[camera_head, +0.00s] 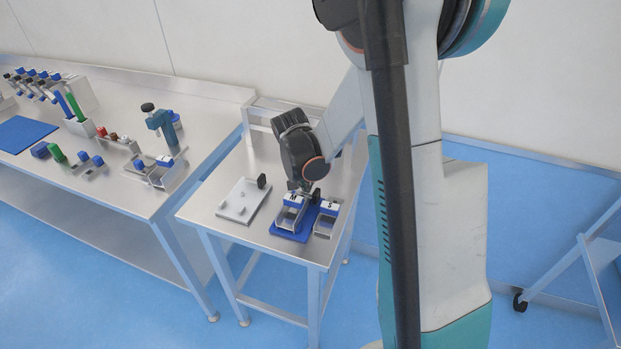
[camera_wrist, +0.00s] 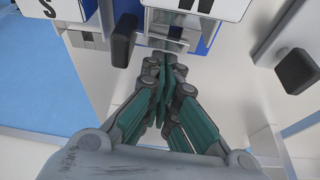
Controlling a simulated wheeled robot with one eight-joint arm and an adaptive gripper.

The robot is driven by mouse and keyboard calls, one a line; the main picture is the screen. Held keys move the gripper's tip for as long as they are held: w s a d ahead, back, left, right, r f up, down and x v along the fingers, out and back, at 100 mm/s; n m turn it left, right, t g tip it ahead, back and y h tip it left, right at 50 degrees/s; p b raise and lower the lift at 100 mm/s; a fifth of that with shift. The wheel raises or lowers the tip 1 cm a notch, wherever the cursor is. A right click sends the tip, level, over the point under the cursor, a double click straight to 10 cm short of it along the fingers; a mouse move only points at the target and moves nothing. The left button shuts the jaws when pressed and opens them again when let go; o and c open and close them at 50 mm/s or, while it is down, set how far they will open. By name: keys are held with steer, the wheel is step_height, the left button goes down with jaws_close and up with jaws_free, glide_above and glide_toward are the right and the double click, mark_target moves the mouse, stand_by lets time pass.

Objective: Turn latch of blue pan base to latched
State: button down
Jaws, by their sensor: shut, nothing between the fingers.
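The blue pan base (camera_head: 285,236) lies on the small metal table and holds a metal pan with an "M" label (camera_head: 293,199). In the wrist view a strip of the blue base (camera_wrist: 208,38) shows beside that pan. A black latch handle (camera_wrist: 123,42) stands by the blue base, between the "M" and "S" labels. My gripper (camera_head: 306,189) is at the back end of the base. In the wrist view its fingers (camera_wrist: 165,62) are together and empty, beside the black handle. I cannot tell whether they touch it.
A white plate (camera_head: 238,205) with pegs and its own black handle (camera_head: 262,181) lies to the left. The "S" pan (camera_head: 325,223) sits close to the right. A raised metal frame (camera_head: 262,114) is at the table's back. A longer workbench (camera_head: 110,202) stands left.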

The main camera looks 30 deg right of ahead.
steer(key=shift+s+a, duration=0.1)
steer(key=shift+a, duration=0.05)
steer(key=shift+s+a, duration=0.25)
steer(key=shift+a, duration=0.2)
steer(key=shift+d, duration=0.1)
steer(key=w+d, duration=0.2)
steer(key=shift+w+d+b, duration=0.2)
steer(key=shift+d+b, duration=0.15)
steer(key=shift+b, duration=0.05)
steer(key=shift+w+d+r+p, duration=0.1)
steer(key=shift+d+r+p, duration=0.1)
steer(key=shift+r, duration=0.15)
steer(key=shift+w+d+r+p, duration=0.1)
steer(key=shift+r+p, duration=0.05)
steer(key=shift+r, duration=0.15)
steer(key=p+v, duration=0.2)
steer(key=v, duration=0.6)
steer(key=shift+s+a+r+p, duration=0.15)
steer(key=shift+s+r+p, duration=0.15)
